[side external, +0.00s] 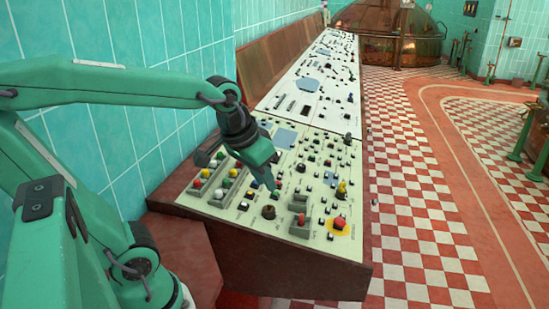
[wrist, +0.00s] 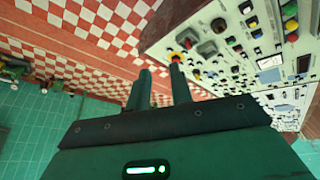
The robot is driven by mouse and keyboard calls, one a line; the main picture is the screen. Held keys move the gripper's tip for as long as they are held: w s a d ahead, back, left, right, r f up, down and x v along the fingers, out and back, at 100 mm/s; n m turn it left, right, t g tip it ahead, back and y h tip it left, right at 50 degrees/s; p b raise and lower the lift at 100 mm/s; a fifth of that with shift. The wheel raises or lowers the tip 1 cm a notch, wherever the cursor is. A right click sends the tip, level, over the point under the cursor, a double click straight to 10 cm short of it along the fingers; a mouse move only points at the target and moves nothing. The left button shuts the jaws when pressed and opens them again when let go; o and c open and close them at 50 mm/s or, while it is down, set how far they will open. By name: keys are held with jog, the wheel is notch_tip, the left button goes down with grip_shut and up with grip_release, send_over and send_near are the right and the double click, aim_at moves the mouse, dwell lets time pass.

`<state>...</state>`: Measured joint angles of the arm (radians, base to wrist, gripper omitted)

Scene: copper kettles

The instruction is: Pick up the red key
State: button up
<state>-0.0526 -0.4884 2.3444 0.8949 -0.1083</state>
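I cannot tell for sure which red piece is the red key. In the side view, a small red piece (side external: 301,218) stands on a grey block near the console's front edge. A red round button (side external: 339,223) on a yellow disc is right of it. My gripper (side external: 272,184) hangs above the console, left of and behind these pieces, with nothing seen in it. In the wrist view its two fingers (wrist: 161,72) stand apart with a gap between them. A red knob (wrist: 187,71) shows just beyond the right fingertip there.
The cream control console (side external: 240,208) carries several knobs, switches and coloured buttons close together. A tiled wall (side external: 150,150) rises at the left. The red and white checked floor (side external: 430,220) lies open at the right. A copper kettle (side external: 395,35) stands at the back.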

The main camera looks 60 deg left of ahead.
jog(key=w+a+f+n+g, duration=0.2)
jog(key=w+a+f+n, duration=0.25)
jog(key=w, duration=0.65)
jog(key=n+g, duration=0.2)
jog(key=n, duration=0.1)
send_over(301, 214)
jog(key=shift+m, duration=0.25)
jog(key=f, duration=1.2)
jog(key=shift+s+d+f, duration=0.2)
jog(key=shift+f, duration=0.15)
jog(key=shift+w+a+f, duration=0.1)
jog(key=shift+a+f, duration=0.05)
jog(key=shift+f, duration=0.15)
jog(key=shift+f, duration=0.1)
jog(key=shift+f, duration=1.2)
jog(key=shift+f, duration=0.1)
jog(key=shift+w+f, duration=0.1)
jog(key=shift+f, duration=2.4)
jog(key=shift+c, duration=0.2)
